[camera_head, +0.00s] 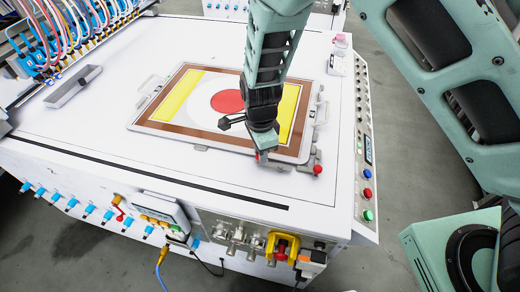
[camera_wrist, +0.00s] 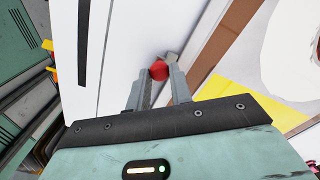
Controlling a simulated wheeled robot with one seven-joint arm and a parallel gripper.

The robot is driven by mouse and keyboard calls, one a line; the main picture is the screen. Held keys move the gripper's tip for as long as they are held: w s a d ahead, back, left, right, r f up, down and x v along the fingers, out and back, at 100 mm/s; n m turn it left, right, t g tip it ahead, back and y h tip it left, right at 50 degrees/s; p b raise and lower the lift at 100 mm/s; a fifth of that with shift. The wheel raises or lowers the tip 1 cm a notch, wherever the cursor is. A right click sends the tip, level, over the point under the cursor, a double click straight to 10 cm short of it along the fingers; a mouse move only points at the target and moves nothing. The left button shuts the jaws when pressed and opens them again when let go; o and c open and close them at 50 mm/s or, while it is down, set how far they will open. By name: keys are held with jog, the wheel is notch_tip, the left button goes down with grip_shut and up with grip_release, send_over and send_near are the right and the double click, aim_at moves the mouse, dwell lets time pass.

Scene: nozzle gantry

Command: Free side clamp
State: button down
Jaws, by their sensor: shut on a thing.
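The framed panel (camera_head: 152,126) lies flat on the white machine top, with a red disc, a pale round and yellow bands inside a brown border. My gripper (camera_head: 262,157) reaches down at the panel's front edge. In the wrist view, my gripper's two fingers (camera_wrist: 159,88) are closed around a red clamp knob (camera_wrist: 159,71). A small grey clamp part (camera_wrist: 171,58) shows just beyond the knob. In the head view, my gripper mostly hides this clamp. Another red knob (camera_head: 317,169) stands on a grey clamp at the panel's front right corner.
A nozzle row with hoses (camera_head: 60,40) and a grey tray (camera_head: 73,87) are at the left. Small bottles (camera_head: 340,45) stand at the back right. A button panel (camera_head: 366,150) runs down the right side.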

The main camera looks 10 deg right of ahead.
jog(key=shift+w, duration=0.15)
jog(key=c, duration=1.3)
grip_release()
jog(key=shift+o, duration=0.2)
notch_tip(320, 180, up, 18)
jog(key=b, duration=0.1)
jog(key=shift+f+b, duration=0.25)
jog(key=shift+b, duration=0.1)
jog(key=s+d+r+n, duration=0.1)
jog(key=s+d+n, duration=0.3)
jog(key=s+n, duration=0.7)
jog(key=s+d+r+n, duration=0.2)
jog(key=s+d+n, duration=0.1)
jog(key=s+n, duration=0.8)
jog(key=shift+s+d+n+y, duration=0.25)
jog(key=shift+d+n+y, duration=0.05)
jog(key=shift+d+n, duration=0.1)
